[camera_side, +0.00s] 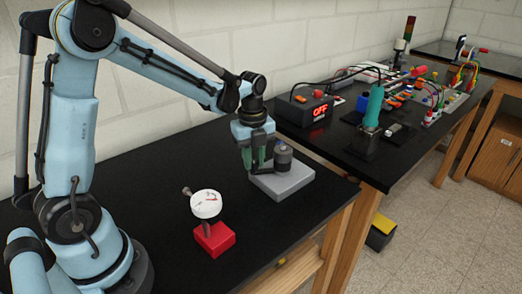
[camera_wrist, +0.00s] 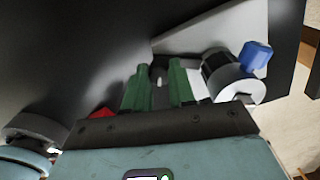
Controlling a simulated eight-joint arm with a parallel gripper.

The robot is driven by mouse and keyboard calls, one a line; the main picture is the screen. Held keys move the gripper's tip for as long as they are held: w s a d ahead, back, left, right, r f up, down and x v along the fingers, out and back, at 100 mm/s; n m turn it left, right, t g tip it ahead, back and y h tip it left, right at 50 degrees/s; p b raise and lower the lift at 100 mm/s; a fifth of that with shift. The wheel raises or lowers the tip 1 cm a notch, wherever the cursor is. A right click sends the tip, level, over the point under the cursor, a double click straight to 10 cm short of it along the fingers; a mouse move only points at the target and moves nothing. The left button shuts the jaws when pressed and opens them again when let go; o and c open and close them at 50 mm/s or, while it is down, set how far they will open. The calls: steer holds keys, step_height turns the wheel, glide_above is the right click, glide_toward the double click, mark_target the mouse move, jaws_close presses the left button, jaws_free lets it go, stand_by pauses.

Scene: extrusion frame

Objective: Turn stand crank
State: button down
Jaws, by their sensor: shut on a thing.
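A grey stand with a flat light-grey base (camera_side: 290,184) sits near the right end of the near black table. A dark grey cylinder (camera_side: 283,156) stands above the base, and it also shows in the wrist view (camera_wrist: 226,76) with a blue piece (camera_wrist: 256,56) at its end. My gripper (camera_side: 257,160) points down at the left of the cylinder, over the base. In the wrist view its green fingers (camera_wrist: 160,88) are shut on a part of the stand crank, with a small pale piece (camera_wrist: 158,80) showing between them. The fingers hide most of the gripped part.
A red block (camera_side: 214,238) with a white round top (camera_side: 206,204) stands left of the stand. The table's front edge is close to the stand. A second black table at the right holds a box reading OFF (camera_side: 303,108), a green-handled tool (camera_side: 373,106) and cables.

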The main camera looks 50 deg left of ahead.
steer(key=shift+w+a+m, duration=0.5)
steer(key=shift+a+m, duration=0.15)
steer(key=shift+m, duration=0.55)
steer(key=shift+w+a+m, duration=0.35)
steer(key=shift+m, duration=0.35)
steer(key=shift+w+a+m, duration=0.3)
steer(key=shift+w+m, duration=0.05)
steer(key=shift+m, duration=0.35)
steer(key=shift+w+a+m, duration=0.25)
steer(key=shift+w+m, duration=0.5)
steer(key=shift+m, duration=0.4)
steer(key=shift+w+a+m, duration=0.25)
steer(key=shift+w+m, duration=0.45)
steer(key=shift+m, duration=0.45)
steer(key=c, duration=0.9)
jaws_free()
steer(key=shift+c, duration=0.2)
step_height(320, 180, up, 12)
